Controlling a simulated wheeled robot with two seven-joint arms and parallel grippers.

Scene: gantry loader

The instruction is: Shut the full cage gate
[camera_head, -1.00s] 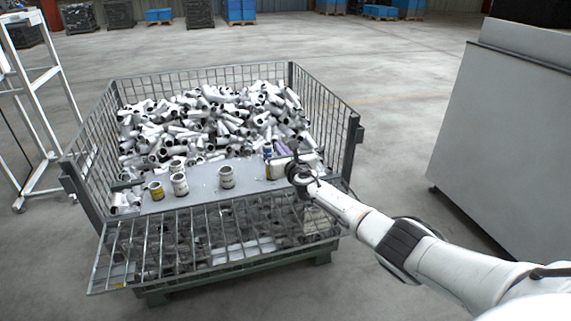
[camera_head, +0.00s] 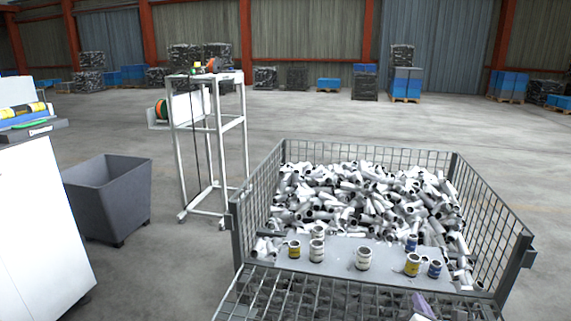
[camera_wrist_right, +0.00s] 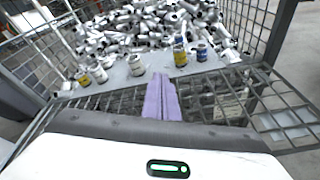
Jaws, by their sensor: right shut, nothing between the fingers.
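The wire mesh cage (camera_head: 485,225) is full of white pipe pieces (camera_head: 350,195). Its front gate (camera_head: 265,292) is folded down and outward, sloping toward me; it also shows in the right wrist view (camera_wrist_right: 285,110). The bottom of the gate is cut off in the head view. My right gripper (camera_head: 423,304) shows only as purple fingertips at the bottom edge, over the right part of the lowered gate. In the right wrist view its purple fingers (camera_wrist_right: 160,98) are shut together and empty, pointing toward the cage opening. My left gripper is not in view.
Several small cans, such as a yellow-labelled one (camera_head: 412,264), stand on a grey sheet (camera_head: 335,268) at the cage front. Left of the cage stand a white frame stand (camera_head: 215,130), a dark bin (camera_head: 110,200) and a white cabinet (camera_head: 40,220). Floor behind is open.

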